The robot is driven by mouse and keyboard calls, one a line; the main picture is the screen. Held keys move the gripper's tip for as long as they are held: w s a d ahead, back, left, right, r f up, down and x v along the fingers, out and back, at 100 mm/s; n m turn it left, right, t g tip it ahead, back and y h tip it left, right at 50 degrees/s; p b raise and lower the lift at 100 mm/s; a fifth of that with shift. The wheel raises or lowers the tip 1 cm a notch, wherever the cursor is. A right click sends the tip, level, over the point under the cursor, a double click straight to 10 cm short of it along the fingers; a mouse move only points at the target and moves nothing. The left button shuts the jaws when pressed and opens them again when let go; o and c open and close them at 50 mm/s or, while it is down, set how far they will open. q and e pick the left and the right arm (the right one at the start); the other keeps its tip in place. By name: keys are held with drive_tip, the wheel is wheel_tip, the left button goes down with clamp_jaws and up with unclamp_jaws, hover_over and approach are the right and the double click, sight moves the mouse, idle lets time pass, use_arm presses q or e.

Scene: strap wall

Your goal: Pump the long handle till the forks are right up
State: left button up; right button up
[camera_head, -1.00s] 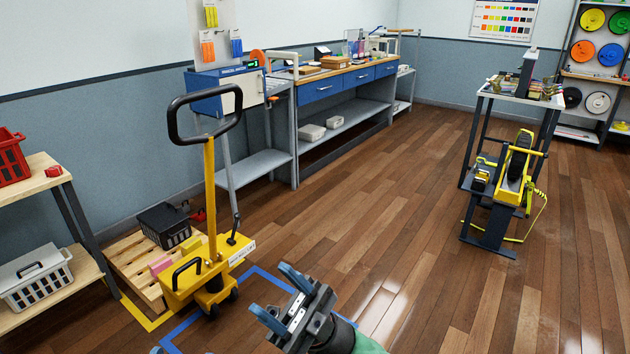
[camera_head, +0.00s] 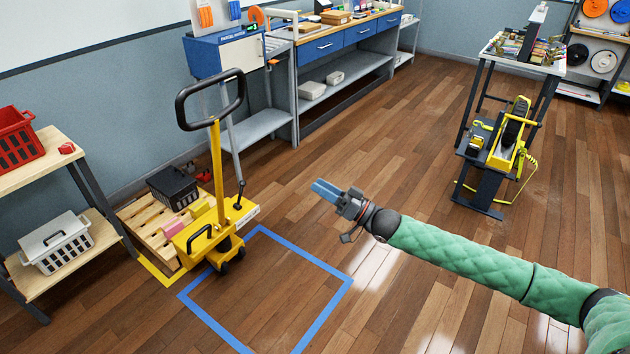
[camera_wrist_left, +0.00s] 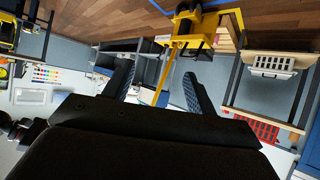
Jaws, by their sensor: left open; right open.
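The yellow pallet truck (camera_head: 205,238) stands at the left in the head view. Its long handle (camera_head: 217,165) is upright, with a black loop grip (camera_head: 243,100) on top. The forks are hidden in the pallet (camera_head: 155,227), so their height cannot be told. My right gripper (camera_head: 325,190) is open and empty, right of the handle and apart from it. My left gripper (camera_wrist_left: 156,88) shows only in its wrist view, open. That view is upside down; the yellow shaft (camera_wrist_left: 165,75) appears between the fingers, beyond them, and the loop is hidden there.
A blue floor outline (camera_head: 335,305) lies right of the truck. A black crate (camera_head: 172,187) and a pink block are on the pallet. A wooden shelf (camera_head: 88,250) with red and white baskets stands left. A workbench (camera_head: 350,70) lines the wall. The middle floor is clear.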

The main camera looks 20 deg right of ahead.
use_arm(q)
drive_tip(key=s+a+f+g+y, duration=0.2)
drive_tip(key=s+a+f+g, duration=0.1)
drive_tip(key=s+f+g, duration=0.95)
use_arm(e)
drive_tip(key=w+d+f+m+h, duration=0.55)
drive_tip(key=f+m, duration=0.35)
drive_tip(key=m, duration=0.5)
use_arm(q)
wheel_tip(320, 180, down, 9)
drive_tip(key=s+a+t+p, duration=0.1)
drive_tip(key=s+t+p, duration=0.1)
drive_tip(key=s+t, duration=0.1)
drive_tip(key=shift+p, duration=0.3)
use_arm(e)
drive_tip(key=x, duration=0.7)
drive_tip(key=shift+s+a+r, duration=0.15)
drive_tip(key=shift+a+r, duration=0.1)
drive_tip(key=shift+r, duration=0.1)
use_arm(q)
drive_tip(key=shift+w+a, duration=0.1)
use_arm(e)
clamp_jaws()
